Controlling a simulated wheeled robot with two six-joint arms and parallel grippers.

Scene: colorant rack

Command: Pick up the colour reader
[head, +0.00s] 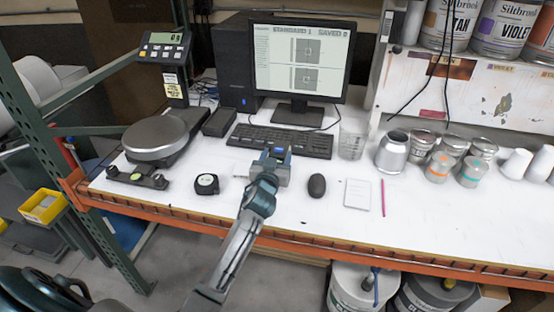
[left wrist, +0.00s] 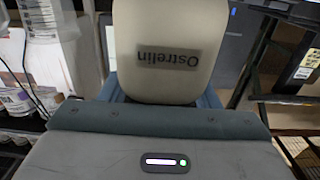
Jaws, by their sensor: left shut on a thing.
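The colour reader (left wrist: 165,30) is a rounded cream-coloured device with a dark label reading "Ostrelin", upside down in the left wrist view. My left gripper (head: 276,155) is shut on it, with blue-grey finger parts showing at its two sides in the wrist view. In the head view the gripper is over the bench in front of the keyboard, and it hides most of the reader. I cannot tell for sure whether the reader is clear of the bench top. My right gripper is not in view.
The keyboard (head: 280,141) and monitor (head: 301,62) stand behind the gripper. A black mouse (head: 317,186), notepad (head: 357,194) and pink pen (head: 383,198) lie to the right. A round black item (head: 206,184) and scale (head: 156,137) are left. Metal cans (head: 393,151) stand right.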

